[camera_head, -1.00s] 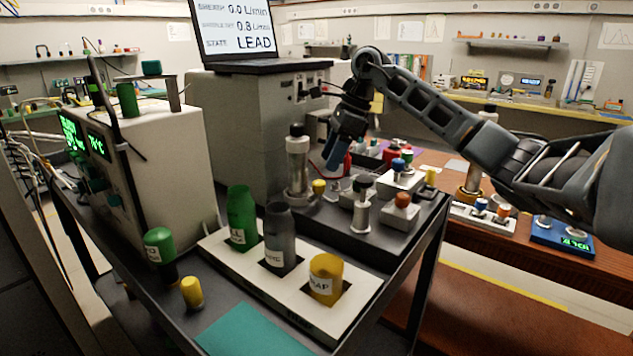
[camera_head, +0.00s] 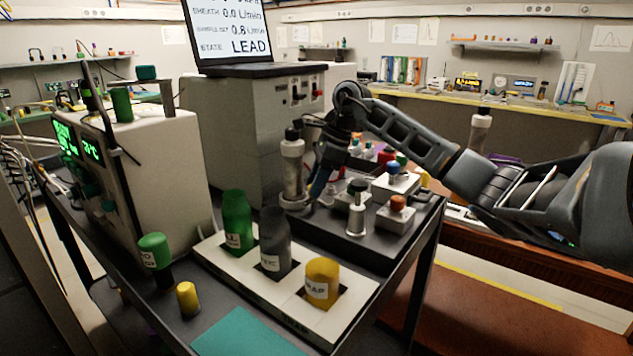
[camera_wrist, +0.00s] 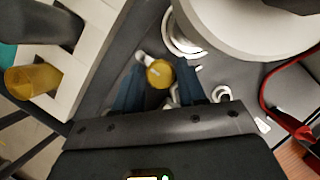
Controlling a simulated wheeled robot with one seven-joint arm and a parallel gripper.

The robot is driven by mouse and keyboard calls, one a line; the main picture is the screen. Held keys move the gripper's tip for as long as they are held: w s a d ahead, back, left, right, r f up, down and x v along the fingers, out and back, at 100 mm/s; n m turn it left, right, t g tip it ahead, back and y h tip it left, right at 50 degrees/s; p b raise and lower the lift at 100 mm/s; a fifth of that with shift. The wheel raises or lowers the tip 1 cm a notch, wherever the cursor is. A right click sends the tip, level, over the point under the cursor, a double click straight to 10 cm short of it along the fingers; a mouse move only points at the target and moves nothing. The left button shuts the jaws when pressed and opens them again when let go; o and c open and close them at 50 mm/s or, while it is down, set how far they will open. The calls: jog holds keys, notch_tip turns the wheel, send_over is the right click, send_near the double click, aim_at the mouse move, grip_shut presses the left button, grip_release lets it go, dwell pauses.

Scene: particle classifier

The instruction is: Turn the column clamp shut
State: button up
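The pale upright column (camera_head: 292,165) with a dark cap stands at the left rear of the dark tray on the cart. A yellow knob (camera_wrist: 160,73), which looks like the column clamp, sits beside the column's base in the wrist view. My gripper (camera_head: 318,192) points down just right of the column and hides the knob in the head view. In the wrist view my gripper (camera_wrist: 160,70) is open, its blue fingers on either side of the knob. Whether they touch it, I cannot tell. The column's large white round top (camera_wrist: 245,25) shows at upper right.
A white holder (camera_head: 215,252) with green, grey and yellow bottles stands in front. A grey-white post (camera_head: 356,212) and an orange-knobbed block (camera_head: 396,212) stand right of my gripper. A red cable (camera_wrist: 275,100) runs at right.

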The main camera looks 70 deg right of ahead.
jog(key=c, duration=0.7)
jog(key=shift+o, duration=0.2)
jog(key=shift+m, duration=0.3)
jog(key=m+h+b, duration=0.1)
jog(key=m, duration=0.1)
jog(key=m+b, duration=0.2)
jog(key=shift+s+a+f+t+h, duration=0.1)
jog(key=shift+f+t+h, duration=0.05)
jog(key=shift+t+h, duration=0.2)
jog(key=m+h+b, duration=0.2)
jog(key=m+b, duration=0.1)
jog(key=m, duration=0.1)
jog(key=shift+a+m, duration=0.15)
jog(key=shift+m, duration=0.15)
jog(key=m+b, duration=0.1)
jog(key=m, duration=0.1)
jog(key=m+g+h+b, duration=0.1)
jog(key=m+b, duration=0.1)
jog(key=shift+a+m+h, duration=0.1)
jog(key=shift+m+h, duration=0.15)
jog(key=shift+m, duration=0.05)
jog(key=shift+w+a+m+g+h+b, duration=0.1)
jog(key=shift+m+g+h+b, duration=0.2)
jog(key=shift+m+b, duration=0.6)
jog(key=shift+w+m+g+h+b, duration=0.1)
jog(key=shift+m+g+h+b, duration=0.3)
jog(key=shift+m, duration=0.8)
